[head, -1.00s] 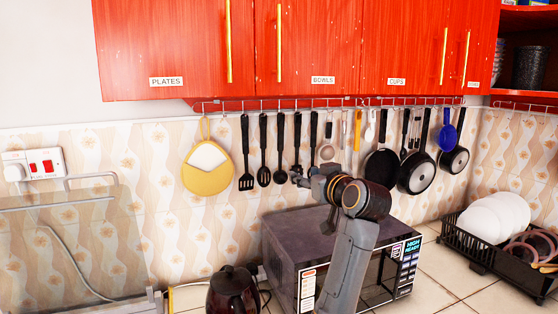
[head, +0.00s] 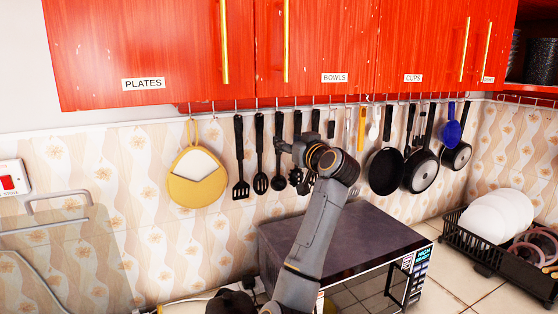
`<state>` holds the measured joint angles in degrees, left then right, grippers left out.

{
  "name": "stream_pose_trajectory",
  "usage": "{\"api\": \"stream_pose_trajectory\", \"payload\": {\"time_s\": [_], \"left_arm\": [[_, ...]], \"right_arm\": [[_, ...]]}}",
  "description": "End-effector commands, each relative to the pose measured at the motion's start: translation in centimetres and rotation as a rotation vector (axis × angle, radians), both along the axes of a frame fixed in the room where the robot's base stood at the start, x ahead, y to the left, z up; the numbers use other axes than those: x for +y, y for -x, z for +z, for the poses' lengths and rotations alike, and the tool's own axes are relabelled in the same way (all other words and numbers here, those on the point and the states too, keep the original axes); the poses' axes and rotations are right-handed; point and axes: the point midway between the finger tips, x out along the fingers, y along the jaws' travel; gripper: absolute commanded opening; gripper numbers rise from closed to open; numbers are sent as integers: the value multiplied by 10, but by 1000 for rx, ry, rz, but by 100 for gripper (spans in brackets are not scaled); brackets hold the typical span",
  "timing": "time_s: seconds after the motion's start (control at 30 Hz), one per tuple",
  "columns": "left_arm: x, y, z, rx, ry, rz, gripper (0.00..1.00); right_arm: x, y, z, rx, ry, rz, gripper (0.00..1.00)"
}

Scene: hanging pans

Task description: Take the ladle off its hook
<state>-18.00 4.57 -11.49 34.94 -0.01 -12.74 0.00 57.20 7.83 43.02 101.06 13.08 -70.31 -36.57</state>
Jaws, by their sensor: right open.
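A row of black utensils hangs from hooks on the rail under the red cabinets. The one with a rounded dark bowl, which looks like the ladle (head: 278,182), hangs upright in the middle of the head view. My right gripper (head: 285,147) is open in front of its handle and the neighbouring handle. My wrist and fingers hide part of these utensils, and I cannot tell whether the fingers touch the handle. My left gripper is out of view.
A slotted turner (head: 240,188) and a slotted spoon (head: 261,182) hang to the left, with a yellow pot holder (head: 192,187) beyond. Pans (head: 385,171) hang to the right. A microwave (head: 375,232) stands below my arm. A dish rack (head: 480,245) is at the right.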

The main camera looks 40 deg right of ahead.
Motion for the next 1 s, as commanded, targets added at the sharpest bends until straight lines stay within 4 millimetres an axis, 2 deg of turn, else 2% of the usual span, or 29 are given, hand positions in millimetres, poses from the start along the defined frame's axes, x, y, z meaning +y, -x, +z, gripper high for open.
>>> {"api": "stream_pose_trajectory", "payload": {"time_s": [0.1,0.23,0.43,0.63,0.9,0.97,1.0], "left_arm": [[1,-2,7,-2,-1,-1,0],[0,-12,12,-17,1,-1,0],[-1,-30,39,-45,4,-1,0],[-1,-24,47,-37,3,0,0],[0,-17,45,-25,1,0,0],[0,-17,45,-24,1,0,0],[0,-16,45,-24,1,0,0]], "right_arm": [[-4,-12,2,0,-1,0,46],[-6,-19,2,0,0,0,46],[-15,-43,5,0,-4,2,46],[-23,-62,1,1,0,0,46],[-24,-65,-1,-1,1,-1,46],[-23,-65,-1,-1,1,-1,36],[-23,-65,-1,-1,1,-1,28]]}}
